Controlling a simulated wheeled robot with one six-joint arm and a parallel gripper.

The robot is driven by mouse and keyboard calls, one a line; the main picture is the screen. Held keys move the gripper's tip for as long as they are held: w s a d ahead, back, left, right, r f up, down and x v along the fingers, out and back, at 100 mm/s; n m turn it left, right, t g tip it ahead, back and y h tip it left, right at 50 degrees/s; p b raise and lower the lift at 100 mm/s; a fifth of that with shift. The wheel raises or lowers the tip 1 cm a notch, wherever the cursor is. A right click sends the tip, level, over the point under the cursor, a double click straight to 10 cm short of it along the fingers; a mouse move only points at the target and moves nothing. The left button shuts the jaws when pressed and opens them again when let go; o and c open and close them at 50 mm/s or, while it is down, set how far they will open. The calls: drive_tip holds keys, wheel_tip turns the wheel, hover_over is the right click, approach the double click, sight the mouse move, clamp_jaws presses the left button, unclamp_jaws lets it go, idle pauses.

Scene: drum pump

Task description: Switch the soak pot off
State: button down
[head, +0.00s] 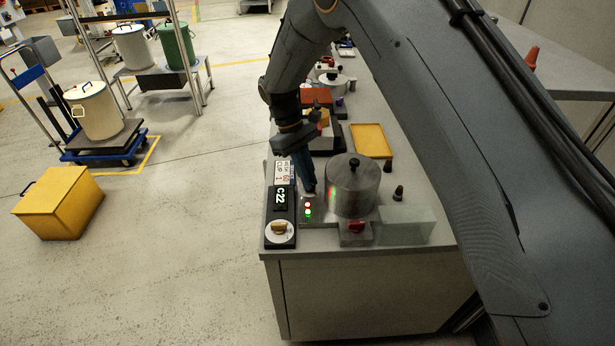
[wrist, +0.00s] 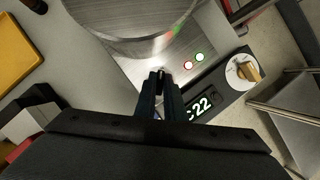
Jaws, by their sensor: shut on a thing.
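The soak pot (head: 353,188) is a steel cylinder with a black lid knob, standing on a steel base near the bench's front end. Its side also shows at the top of the wrist view (wrist: 130,20). A red lamp (wrist: 186,64) and a green lamp (wrist: 199,57) glow on the base's panel. My gripper (head: 309,190) points down at this panel, left of the pot. In the wrist view, my gripper (wrist: 160,75) is shut on a small switch (wrist: 161,66) beside the lamps; the fingers hide most of it.
A black unit with a C22 display (head: 281,196) and a dial (head: 279,231) stands left of the panel. A red knob (head: 355,227) is on the pot base's front. A yellow tray (head: 371,140) lies behind; a small dark knobbed piece (head: 398,193) stands right.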

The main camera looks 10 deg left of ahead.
drive_tip(key=shift+n, duration=0.3)
drive_tip(key=n+t+b, duration=0.1)
drive_tip(key=n, duration=0.2)
drive_tip(key=shift+s+n+h, duration=0.1)
drive_tip(key=shift+n+h, duration=0.2)
drive_tip(key=shift+h, duration=0.1)
drive_tip(key=n+t, duration=0.2)
drive_tip(key=n, duration=0.2)
drive_tip(key=shift+s+n+b, duration=0.1)
drive_tip(key=shift+n+b, duration=0.2)
drive_tip(key=n+t, duration=0.1)
drive_tip(key=n, duration=0.3)
drive_tip(key=shift+s+r+t+y, duration=0.1)
drive_tip(key=shift+t+y, duration=0.3)
drive_tip(key=shift+n+t+y+p, duration=0.25)
drive_tip(key=shift+n+t+y, duration=0.1)
drive_tip(key=shift+n, duration=0.9)
drive_tip(key=shift+n+t+y+p, duration=0.2)
drive_tip(key=shift+n+t+y, duration=0.15)
drive_tip(key=shift+n, duration=0.9)
drive_tip(key=c, duration=1.8)
unclamp_jaws()
drive_tip(key=shift+c, duration=0.2)
drive_tip(key=shift+d, duration=0.1)
